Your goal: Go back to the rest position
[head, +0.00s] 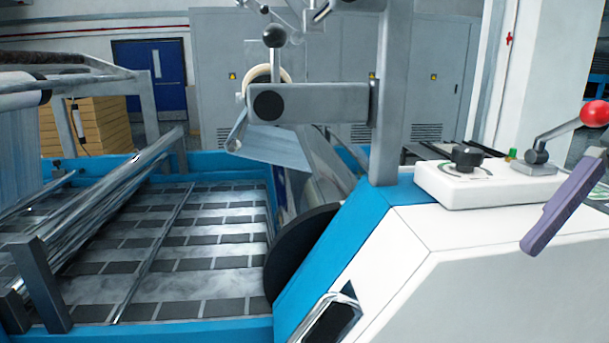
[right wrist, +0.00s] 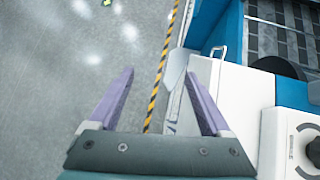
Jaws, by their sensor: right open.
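My right gripper (right wrist: 159,74) is open and empty in the right wrist view. Its two purple fingers are spread wide, with grey floor and a strip of the machine's side showing between them. In the head view one purple finger of the right gripper (head: 562,208) shows at the right edge, in front of the white machine housing (head: 480,255); the rest of the gripper is out of frame. My left gripper is not in view.
A lever with a red knob (head: 594,114) and a black dial (head: 466,158) stand on the white control box (head: 470,190). Rollers and a film web fill the blue-framed machine (head: 225,328) at left. Open floor (right wrist: 60,70) lies left of the machine in the right wrist view.

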